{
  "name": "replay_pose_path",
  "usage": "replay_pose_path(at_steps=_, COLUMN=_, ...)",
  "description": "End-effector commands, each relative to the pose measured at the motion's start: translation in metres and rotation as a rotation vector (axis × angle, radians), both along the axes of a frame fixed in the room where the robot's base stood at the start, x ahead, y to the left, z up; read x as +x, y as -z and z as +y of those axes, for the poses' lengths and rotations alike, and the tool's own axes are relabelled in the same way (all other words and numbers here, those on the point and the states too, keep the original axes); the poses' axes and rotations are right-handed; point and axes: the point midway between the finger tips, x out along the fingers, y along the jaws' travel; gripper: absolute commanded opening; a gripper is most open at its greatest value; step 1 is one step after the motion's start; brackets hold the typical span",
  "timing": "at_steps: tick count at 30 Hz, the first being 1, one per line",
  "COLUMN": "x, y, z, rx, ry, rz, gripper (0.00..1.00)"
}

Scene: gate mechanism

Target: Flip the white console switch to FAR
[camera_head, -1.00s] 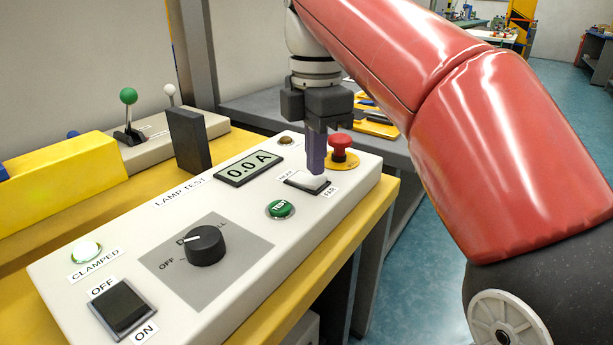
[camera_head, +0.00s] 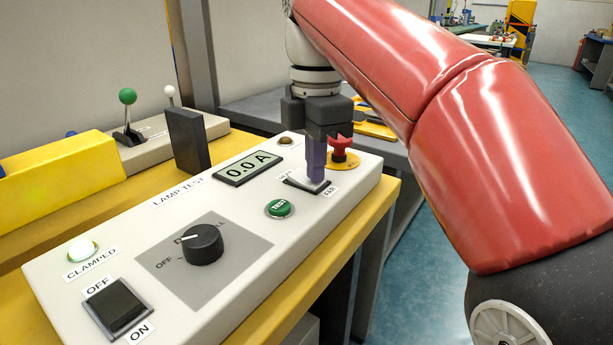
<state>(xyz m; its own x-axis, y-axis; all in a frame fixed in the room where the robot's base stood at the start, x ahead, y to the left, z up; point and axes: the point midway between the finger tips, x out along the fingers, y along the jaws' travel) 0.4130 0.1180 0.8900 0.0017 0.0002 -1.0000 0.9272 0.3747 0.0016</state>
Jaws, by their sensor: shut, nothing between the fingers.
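The white console switch (camera_head: 307,184) is a small white rocker in a dark frame on the console's right part. A label reading NEAR, partly hidden, lies at its upper left side, and a FAR label (camera_head: 329,192) lies at its lower right side. My gripper (camera_head: 315,178) is shut and points straight down, with its purple fingertips at the rocker. The fingers hide part of the rocker. They look to be touching it or just above it; which way the rocker is tilted is not clear.
A red mushroom button (camera_head: 340,146) stands close behind my gripper. A green TEST button (camera_head: 280,208), a display reading 0.0 A (camera_head: 248,167), a black rotary knob (camera_head: 203,244) and a black OFF/ON rocker (camera_head: 117,307) share the console. A dark upright block (camera_head: 188,140) stands behind it.

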Motion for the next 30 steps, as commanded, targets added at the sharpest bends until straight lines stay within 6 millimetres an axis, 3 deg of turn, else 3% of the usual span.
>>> replay_pose_path(at_steps=30, x=0.0, y=-0.068, z=0.0, rx=-0.001, ry=-0.001, rz=0.002, gripper=0.0)
